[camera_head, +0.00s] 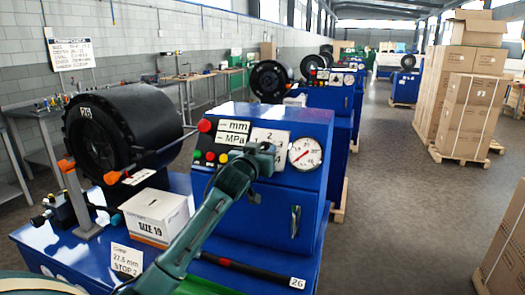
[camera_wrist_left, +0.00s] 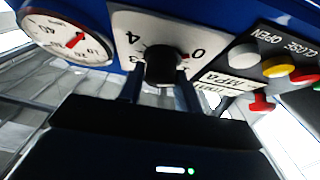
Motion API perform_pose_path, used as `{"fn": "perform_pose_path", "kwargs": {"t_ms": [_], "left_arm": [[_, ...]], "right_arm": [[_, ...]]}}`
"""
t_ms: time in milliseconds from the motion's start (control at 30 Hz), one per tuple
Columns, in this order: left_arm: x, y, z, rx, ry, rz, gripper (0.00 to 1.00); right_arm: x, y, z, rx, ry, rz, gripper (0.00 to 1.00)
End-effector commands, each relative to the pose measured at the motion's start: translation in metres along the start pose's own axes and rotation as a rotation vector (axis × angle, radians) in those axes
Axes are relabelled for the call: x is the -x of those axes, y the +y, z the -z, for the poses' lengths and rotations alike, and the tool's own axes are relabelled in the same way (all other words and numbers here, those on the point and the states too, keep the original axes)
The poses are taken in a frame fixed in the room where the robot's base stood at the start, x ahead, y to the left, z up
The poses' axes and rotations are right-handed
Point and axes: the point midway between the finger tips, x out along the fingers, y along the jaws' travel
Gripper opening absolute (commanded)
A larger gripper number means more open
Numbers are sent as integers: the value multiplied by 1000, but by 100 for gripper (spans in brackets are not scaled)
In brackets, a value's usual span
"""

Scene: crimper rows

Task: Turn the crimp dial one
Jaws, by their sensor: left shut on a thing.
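The crimp dial is a round black knob (camera_wrist_left: 163,66) on a white plate with numbers, seen close in the left wrist view. In that view the figures 4 and 0 stand upside down at either side of it. In the head view the dial plate (camera_head: 270,136) is on the sloping face of the blue console (camera_head: 290,190), and my gripper hides the knob. My left gripper (camera_head: 264,153) reaches up to it. In the left wrist view its two fingers (camera_wrist_left: 160,88) are shut on the knob, one on each side. My right gripper is not in view.
A pressure gauge (camera_head: 305,153) is right of the dial. Coloured buttons (camera_head: 209,156) and a red knob (camera_head: 205,125) are left of it. A white SIZE 19 box (camera_head: 156,215) and the black crimper head (camera_head: 125,130) stand left. Cartons (camera_head: 465,105) stand across the aisle.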

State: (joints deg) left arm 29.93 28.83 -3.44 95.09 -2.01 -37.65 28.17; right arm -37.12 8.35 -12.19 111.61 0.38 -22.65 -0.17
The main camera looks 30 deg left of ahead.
Motion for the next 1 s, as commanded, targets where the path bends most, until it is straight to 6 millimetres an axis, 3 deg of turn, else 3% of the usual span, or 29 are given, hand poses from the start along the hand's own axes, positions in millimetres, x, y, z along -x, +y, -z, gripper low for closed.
{"fn": "perform_pose_path", "kwargs": {"t_ms": [167, 533, 1000], "left_arm": [[0, 0, 0, 0, 0, 0, 11], [0, -2, 0, -64, -1, -40, 11], [-1, -7, 3, -392, 0, -250, 11]], "right_arm": [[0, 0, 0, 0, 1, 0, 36], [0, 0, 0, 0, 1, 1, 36], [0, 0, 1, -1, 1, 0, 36]]}}
